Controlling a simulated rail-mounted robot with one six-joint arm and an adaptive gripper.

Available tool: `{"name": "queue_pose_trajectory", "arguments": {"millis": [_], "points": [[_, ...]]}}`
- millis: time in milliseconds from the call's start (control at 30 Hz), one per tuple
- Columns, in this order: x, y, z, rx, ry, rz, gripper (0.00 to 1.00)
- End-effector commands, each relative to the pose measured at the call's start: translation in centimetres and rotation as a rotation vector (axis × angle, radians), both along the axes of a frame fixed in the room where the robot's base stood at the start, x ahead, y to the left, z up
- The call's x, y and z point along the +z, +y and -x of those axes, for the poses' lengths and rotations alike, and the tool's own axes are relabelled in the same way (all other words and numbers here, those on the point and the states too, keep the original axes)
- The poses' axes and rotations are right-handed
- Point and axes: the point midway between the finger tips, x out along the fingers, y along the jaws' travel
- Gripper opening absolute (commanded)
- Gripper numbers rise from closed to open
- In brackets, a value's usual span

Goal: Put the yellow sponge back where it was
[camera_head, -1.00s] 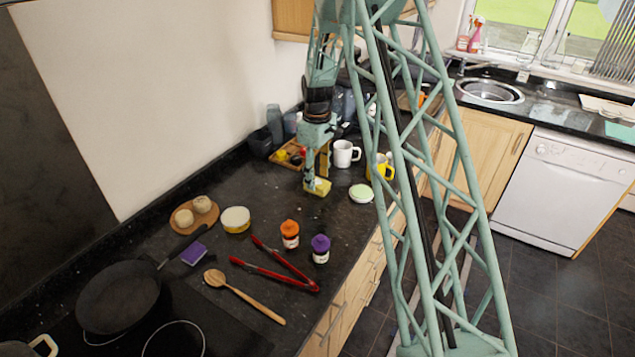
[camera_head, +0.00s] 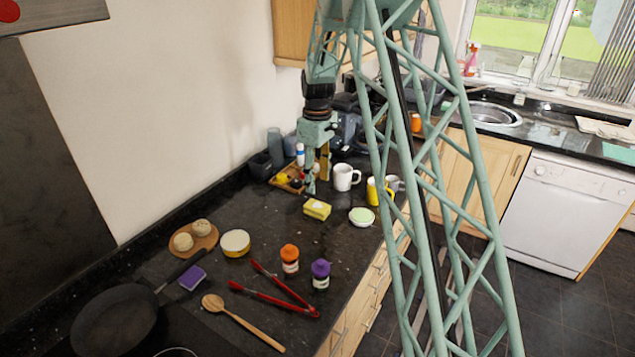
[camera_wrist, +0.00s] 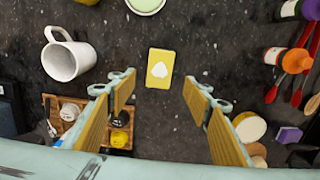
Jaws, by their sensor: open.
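The yellow sponge (camera_head: 317,209) lies flat on the dark granite counter, left of a pale green-topped round dish. In the wrist view the yellow sponge (camera_wrist: 161,68) has a white mark on its upper face. My gripper (camera_head: 316,184) is above and slightly behind the sponge, apart from it. In the wrist view my gripper (camera_wrist: 160,92) has its two fingers wide apart, with nothing between them; the sponge shows beyond the gap, on the counter.
A white mug (camera_head: 344,177), a yellow mug (camera_head: 374,191) and the dish (camera_head: 361,217) stand near the sponge. A wooden tray (camera_wrist: 48,107) with small items is close to my gripper.

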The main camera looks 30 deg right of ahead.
Motion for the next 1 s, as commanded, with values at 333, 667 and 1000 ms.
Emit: {"name": "queue_pose_trajectory", "arguments": {"millis": [333, 667, 1000], "points": [[0.0, 0.0, 0.0, 0.000, 0.000, 0.000, 0.46], [1.2, 0.5, 0.4, -0.008, -0.006, 0.002, 0.46], [7.0, 3.1, 2.9, -0.048, -0.033, 0.008, 0.46]]}}
